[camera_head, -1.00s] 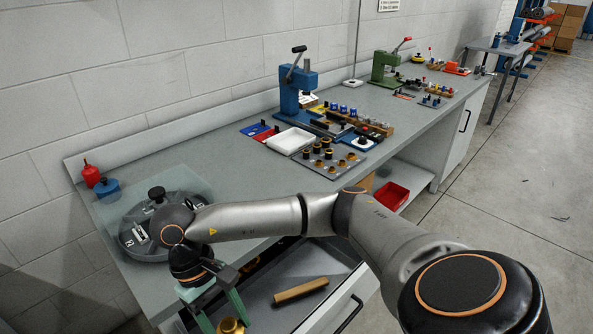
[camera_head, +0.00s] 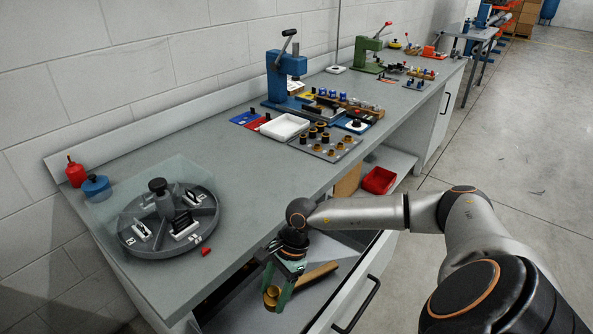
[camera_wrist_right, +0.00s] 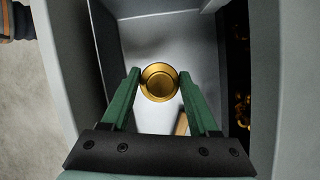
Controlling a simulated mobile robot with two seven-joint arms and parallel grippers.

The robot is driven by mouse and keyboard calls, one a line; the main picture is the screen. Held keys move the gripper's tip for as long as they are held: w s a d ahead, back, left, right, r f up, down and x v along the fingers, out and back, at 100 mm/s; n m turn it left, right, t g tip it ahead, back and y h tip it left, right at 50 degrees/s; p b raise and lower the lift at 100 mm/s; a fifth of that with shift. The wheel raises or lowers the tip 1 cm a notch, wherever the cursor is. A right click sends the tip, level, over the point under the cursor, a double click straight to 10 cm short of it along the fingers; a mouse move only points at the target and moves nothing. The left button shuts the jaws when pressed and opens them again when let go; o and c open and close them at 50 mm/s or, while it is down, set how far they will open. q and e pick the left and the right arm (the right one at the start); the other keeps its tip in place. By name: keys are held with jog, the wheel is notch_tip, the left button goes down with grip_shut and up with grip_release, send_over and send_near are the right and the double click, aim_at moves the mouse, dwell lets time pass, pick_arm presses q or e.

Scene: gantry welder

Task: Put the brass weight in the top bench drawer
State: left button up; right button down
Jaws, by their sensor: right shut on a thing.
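The brass weight (camera_head: 271,297) is a round golden piece. My right gripper (camera_head: 278,296) is shut on it, and the weight shows between the two green fingers in the right wrist view (camera_wrist_right: 159,82). The gripper points down over the open top bench drawer (camera_head: 356,290), whose grey inside lies under the weight. I cannot tell whether the weight touches the drawer floor. A brown bar (camera_head: 318,273) lies in the drawer beside the gripper; part of it shows below the weight in the wrist view (camera_wrist_right: 182,124). My left gripper is not in view.
The bench top (camera_head: 235,190) lies above the drawer. A round grey carousel (camera_head: 166,245) with a clear cover stands at its left end, with a small red piece (camera_head: 206,251) nearby. A blue press (camera_head: 278,75) stands behind. A red bin (camera_head: 379,181) sits under the bench.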

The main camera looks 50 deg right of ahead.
jog(key=w+d+f+m+t+h+b, duration=0.1)
jog(key=w+d+f+m+t, duration=0.15)
jog(key=d+m, duration=0.65)
send_over(256, 328)
jog(key=s, duration=0.2)
jog(key=shift+t+h, duration=0.25)
jog(key=shift+h, duration=0.05)
jog(key=f+p, duration=0.1)
jog(key=f, duration=0.8)
jog(key=shift+w, duration=0.2)
jog(key=f, duration=0.1)
jog(key=a+f, duration=0.1)
jog(key=f, duration=0.1)
jog(key=shift+f+b, duration=0.3)
jog(key=shift+b, duration=0.1)
jog(key=shift+f, duration=0.35)
jog(key=shift+c, duration=0.7)
grip_release()
jog(key=shift+f, duration=0.15)
